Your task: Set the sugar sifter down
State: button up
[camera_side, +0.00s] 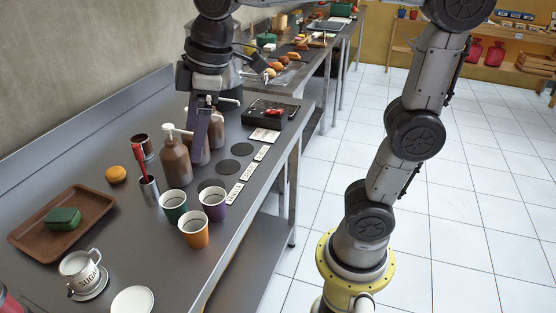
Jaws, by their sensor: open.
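A white vessel lettered "SUGA…" (78,266) stands on a pale saucer (99,287) at the lower left of the worktop. It is the only thing marked as sugar; I cannot tell for sure that it is the sifter. My gripper (203,132) is open, pointing down at the row of brown bottles, far from the lettered vessel. A brown pump bottle (175,163) stands in front of it. Another brown bottle (215,132) is close beside its fingers. The fingers partly hide the bottles, and I cannot tell whether they touch one.
Dark round spots (229,167) and white cards (248,171) lie right of the bottles. Three cups, green (173,207), purple (214,205) and orange (194,233), stand near the front edge. A brown tray (83,221) holds a green block. A black box (268,112) stands farther back.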

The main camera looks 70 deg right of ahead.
jog(key=s+d+f+m+t, duration=0.1)
jog(key=s+d+f+m, duration=0.2)
jog(key=s, duration=0.4)
jog(key=s+d+f+m+t, duration=0.1)
jog(key=s+d+f+m, duration=0.2)
jog(key=s, duration=0.4)
jog(key=shift+s+f+m+h, duration=0.25)
jog(key=shift+f+m+h, duration=0.05)
jog(key=shift+f+m, duration=0.45)
jog(key=shift+d, duration=0.1)
